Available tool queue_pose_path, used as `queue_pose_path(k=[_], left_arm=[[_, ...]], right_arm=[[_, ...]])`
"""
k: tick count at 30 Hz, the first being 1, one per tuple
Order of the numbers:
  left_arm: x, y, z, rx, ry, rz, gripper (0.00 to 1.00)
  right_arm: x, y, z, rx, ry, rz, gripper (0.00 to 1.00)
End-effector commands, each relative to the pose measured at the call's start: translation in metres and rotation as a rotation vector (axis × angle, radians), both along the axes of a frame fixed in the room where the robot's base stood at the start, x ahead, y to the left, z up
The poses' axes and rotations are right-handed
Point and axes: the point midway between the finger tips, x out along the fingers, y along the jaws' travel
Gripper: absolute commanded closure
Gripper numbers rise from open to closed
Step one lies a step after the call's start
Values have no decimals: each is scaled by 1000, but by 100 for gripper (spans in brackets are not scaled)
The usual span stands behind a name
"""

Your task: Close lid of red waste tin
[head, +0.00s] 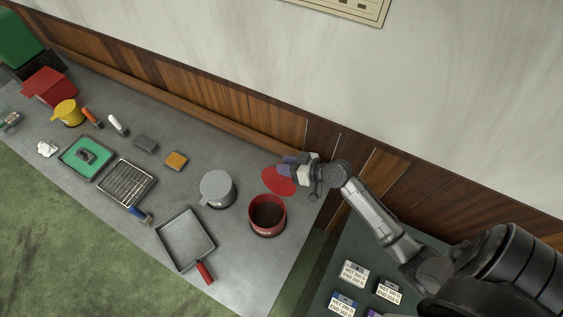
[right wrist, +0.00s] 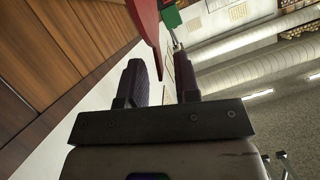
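The red waste tin (head: 267,217) stands open near the right end of the metal bench, its dark inside showing. Its red lid (head: 279,182) is raised at the tin's back side. My right gripper (head: 287,165) is at the lid's far edge, on the wall side. In the right wrist view the red lid (right wrist: 146,28) reaches down between the two fingers of the right gripper (right wrist: 160,75), which are apart. I cannot tell whether a finger touches the lid. My left gripper is not in view.
A grey lidded tin (head: 217,188) stands left of the red tin. A tray (head: 186,240) and a red-handled tool (head: 204,272) lie in front. The wood-panelled wall (head: 230,112) runs close behind. Several labelled boxes (head: 354,273) sit on a lower surface at right.

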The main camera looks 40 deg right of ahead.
Motion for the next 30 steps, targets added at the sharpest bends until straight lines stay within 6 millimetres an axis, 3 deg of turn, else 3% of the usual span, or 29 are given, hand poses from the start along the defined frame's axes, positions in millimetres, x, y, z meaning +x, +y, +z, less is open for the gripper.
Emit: queue_pose_path(k=[6,17,26,30], left_arm=[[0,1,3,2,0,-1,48],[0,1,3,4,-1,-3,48],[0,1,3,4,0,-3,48],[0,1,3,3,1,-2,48]], right_arm=[[12,6,-5,0,0,0,71],[14,7,-7,-1,1,1,71],[14,7,-7,0,1,0,98],[14,7,-7,0,1,0,100]])
